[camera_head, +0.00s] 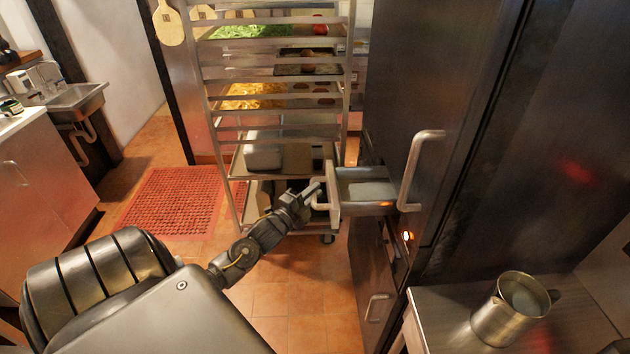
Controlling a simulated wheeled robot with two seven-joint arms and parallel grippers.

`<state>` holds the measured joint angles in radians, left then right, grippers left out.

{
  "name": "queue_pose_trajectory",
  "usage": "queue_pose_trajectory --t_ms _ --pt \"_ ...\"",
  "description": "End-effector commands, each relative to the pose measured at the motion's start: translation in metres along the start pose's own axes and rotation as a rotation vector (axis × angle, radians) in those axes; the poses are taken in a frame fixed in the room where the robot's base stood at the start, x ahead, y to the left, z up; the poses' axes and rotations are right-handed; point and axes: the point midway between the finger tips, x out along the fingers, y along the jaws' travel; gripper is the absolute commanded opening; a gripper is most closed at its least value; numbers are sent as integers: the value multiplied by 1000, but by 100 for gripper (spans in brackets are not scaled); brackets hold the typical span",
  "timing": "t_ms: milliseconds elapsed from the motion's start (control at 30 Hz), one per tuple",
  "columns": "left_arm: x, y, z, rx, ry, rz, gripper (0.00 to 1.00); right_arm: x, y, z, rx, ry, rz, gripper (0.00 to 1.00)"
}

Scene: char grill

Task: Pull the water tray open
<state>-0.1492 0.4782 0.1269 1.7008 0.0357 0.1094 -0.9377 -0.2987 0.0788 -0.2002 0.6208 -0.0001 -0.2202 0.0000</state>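The water tray (366,191) is a shallow metal drawer sticking out to the left from the front of the tall dark oven (425,75). Its front panel and handle (328,196) face left. My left gripper (312,194) is at this handle, with its fingers touching or very close to it. The fingers are small and overlap the handle, so I cannot tell whether they are closed around it. My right gripper is not in view.
A tall wheeled rack (221,128) with food trays stands just behind the water tray. A metal jug (510,309) is on the steel counter (446,318) at lower right. A large oven handle (418,168) juts out near the tray. Tiled floor is free below.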

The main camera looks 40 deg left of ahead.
Motion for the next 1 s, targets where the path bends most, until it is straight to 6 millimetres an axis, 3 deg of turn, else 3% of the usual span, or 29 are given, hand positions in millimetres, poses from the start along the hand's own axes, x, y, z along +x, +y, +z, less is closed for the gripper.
queue_pose_trajectory --t_ms 33,133,467,567,1000 --pt "0 1 0 0 0 1 24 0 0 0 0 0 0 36" --pt "1 1 -1 0 1 1 37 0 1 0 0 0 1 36" --pt "-1 2 -2 0 3 1 38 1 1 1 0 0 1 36" --pt "-12 4 -2 0 3 2 38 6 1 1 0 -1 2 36" --pt "-92 4 -1 -1 2 2 38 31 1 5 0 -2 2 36"
